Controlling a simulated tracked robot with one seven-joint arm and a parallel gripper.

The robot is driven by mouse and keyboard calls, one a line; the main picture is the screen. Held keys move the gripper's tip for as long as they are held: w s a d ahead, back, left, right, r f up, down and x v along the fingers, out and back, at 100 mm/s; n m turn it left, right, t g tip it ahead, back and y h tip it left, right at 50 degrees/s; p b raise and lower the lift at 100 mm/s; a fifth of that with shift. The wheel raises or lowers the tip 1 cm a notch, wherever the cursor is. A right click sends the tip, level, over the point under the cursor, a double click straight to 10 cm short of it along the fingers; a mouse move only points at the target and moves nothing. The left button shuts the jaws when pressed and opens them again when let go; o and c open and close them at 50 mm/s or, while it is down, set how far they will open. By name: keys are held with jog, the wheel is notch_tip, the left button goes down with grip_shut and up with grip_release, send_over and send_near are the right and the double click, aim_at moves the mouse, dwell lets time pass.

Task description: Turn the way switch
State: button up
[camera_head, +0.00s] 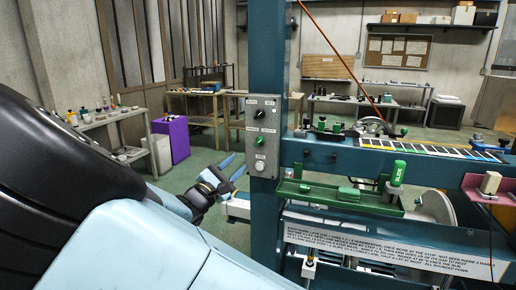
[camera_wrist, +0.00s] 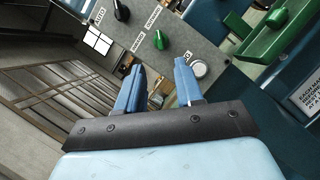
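A grey control panel (camera_head: 264,185) is fixed to the blue upright post. It carries a black knob (camera_head: 260,114), a green knob (camera_head: 261,141) and a pale round button (camera_head: 260,166) in a column. Which knob is the way switch I cannot read for sure from the small labels. In the wrist view the black knob (camera_wrist: 121,10), green knob (camera_wrist: 160,40) and button (camera_wrist: 199,68) run diagonally. My gripper (camera_wrist: 159,66) is open and empty, its blue fingers apart, pointing at the panel below the green knob in the picture. In the head view my gripper (camera_head: 233,167) is left of the panel.
A blue beam (camera_head: 350,157) runs right from the post, with a green tray (camera_head: 330,198) and a green-handled lever (camera_head: 397,174) below it. A lettered plate (camera_head: 390,250) is lower. Behind stand benches and a purple box (camera_head: 171,139). The space left of the panel is open.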

aim_at(258, 143)
jog(key=x, duration=1)
jog(key=shift+w+d, duration=0.2)
jog(key=shift+c, duration=0.3)
